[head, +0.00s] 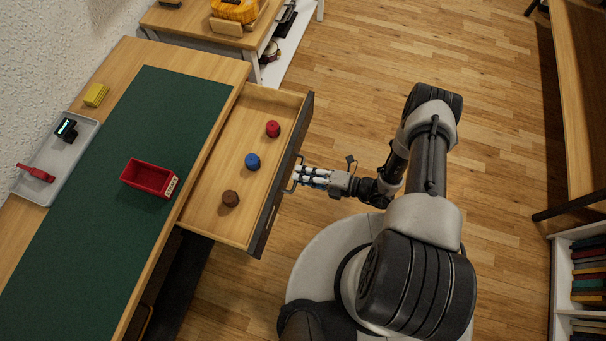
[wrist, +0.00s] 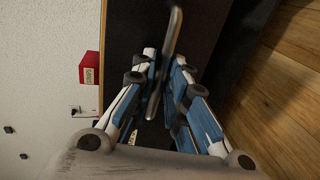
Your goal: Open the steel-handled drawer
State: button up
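The drawer (head: 219,202) is pulled well out from under the desk, with its wooden inside in view. Its steel handle (head: 296,172) is on the dark front panel (head: 281,178). The handle (wrist: 173,35) also runs between my fingers in the wrist view. My gripper (head: 300,174) is at the handle, its fingers closed in on both sides of the bar; it shows in the wrist view (wrist: 166,62) too. Inside the drawer lie a red piece (head: 273,129), a blue piece (head: 252,161) and a brown piece (head: 230,198), apart from each other.
The desk's green mat (head: 110,205) bears a red open box (head: 149,177). A grey tray (head: 38,187) holds a black device and a red item, with a yellow block (head: 96,95) nearby. A bookshelf (head: 562,290) stands at right. Open wood floor lies behind my arm.

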jog(key=shift+o, duration=1.4)
jog(key=v, duration=1.2)
